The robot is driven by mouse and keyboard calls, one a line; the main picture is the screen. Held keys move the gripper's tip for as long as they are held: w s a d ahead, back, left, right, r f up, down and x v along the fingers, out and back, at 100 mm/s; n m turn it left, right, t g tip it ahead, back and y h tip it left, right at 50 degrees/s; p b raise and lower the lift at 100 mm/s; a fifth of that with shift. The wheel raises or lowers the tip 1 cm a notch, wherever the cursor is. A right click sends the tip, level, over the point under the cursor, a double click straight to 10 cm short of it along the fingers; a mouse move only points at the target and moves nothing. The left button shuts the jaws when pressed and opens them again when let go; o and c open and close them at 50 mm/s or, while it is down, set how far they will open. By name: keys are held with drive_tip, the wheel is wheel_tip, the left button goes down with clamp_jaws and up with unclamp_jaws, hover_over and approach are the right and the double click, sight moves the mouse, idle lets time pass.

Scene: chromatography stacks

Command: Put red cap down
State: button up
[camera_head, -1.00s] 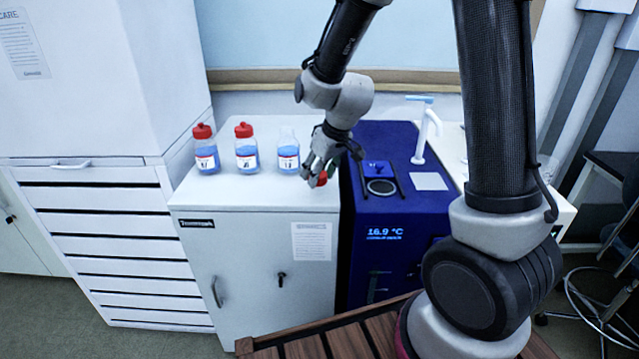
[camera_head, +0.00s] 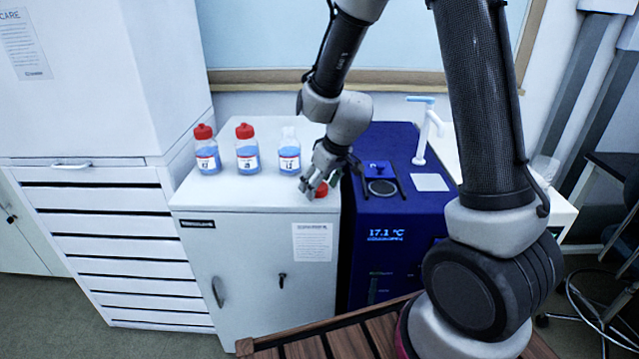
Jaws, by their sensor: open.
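The red cap (camera_head: 321,190) is at the front right of the white cabinet's top (camera_head: 252,197), near its edge with the blue unit. My gripper (camera_head: 315,189) is open and low over the cabinet top, with its fingers around or beside the cap. The fingers partly hide the cap, and I cannot tell whether they touch it. An uncapped bottle (camera_head: 289,152) with blue liquid stands to the left of and behind my gripper.
Two red-capped bottles, the left one (camera_head: 207,152) and the middle one (camera_head: 246,152), stand on the cabinet. The blue unit (camera_head: 385,215) with a temperature display is to the right, with a white tap (camera_head: 424,135) behind. The cabinet's front left top is clear.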

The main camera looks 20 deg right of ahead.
drive_tip(key=v, duration=1.2)
drive_tip(key=s+d+r+m, duration=0.1)
drive_tip(key=s+d+r, duration=0.2)
drive_tip(key=s, duration=0.4)
drive_tip(key=s+d+r+m+h, duration=0.1)
drive_tip(key=s+d+r+m, duration=0.1)
drive_tip(key=s+d+r, duration=0.2)
drive_tip(key=s+d+r+m+h, duration=0.1)
drive_tip(key=s+d, duration=0.4)
drive_tip(key=s, duration=0.6)
wheel_tip(320, 180, up, 2)
drive_tip(key=shift+d+r+m, duration=0.2)
drive_tip(key=shift+d+m, duration=0.15)
drive_tip(key=shift+m, duration=0.35)
